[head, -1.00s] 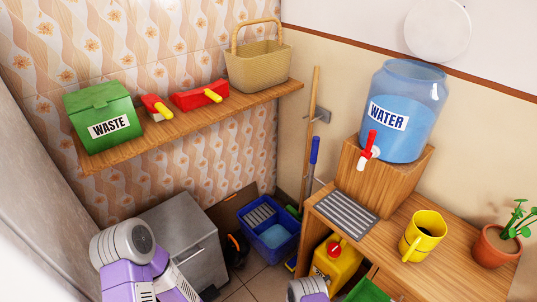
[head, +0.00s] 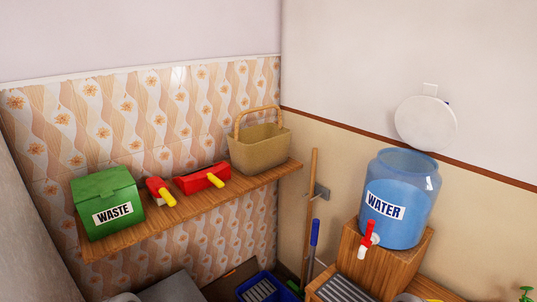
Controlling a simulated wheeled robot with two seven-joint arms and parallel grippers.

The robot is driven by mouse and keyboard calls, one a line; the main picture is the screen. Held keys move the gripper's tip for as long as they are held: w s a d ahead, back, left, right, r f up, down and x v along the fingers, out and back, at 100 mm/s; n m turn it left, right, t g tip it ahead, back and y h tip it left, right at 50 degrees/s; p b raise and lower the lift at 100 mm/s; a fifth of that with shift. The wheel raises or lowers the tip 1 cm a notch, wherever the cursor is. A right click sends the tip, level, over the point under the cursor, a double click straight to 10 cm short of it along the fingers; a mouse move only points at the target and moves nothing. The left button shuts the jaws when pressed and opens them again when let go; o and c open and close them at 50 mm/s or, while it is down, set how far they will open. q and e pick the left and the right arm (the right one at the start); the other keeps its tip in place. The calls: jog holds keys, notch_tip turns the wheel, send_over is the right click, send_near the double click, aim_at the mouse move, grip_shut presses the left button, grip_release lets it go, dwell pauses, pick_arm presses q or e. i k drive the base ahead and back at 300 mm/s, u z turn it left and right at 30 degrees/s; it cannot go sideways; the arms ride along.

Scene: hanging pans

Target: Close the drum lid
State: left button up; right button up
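The drum is a clear blue container labelled WATER (head: 397,200) with a red tap low on its front. It stands on a wooden block (head: 392,268) at the right, and its round top is open. Neither gripper is in the head view.
A wooden shelf (head: 240,190) on the left wall holds a green WASTE box (head: 108,203), red items (head: 201,180) and a tan basket (head: 259,148). A broom handle (head: 310,205) leans in the corner. The air before the drum and disc looks clear.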

aim_at(426, 123)
jog(key=u, duration=0.05)
jog(key=k, duration=1)
jog(key=z, duration=1)
jog(key=i, duration=0.7)
jog(key=u, duration=0.3)
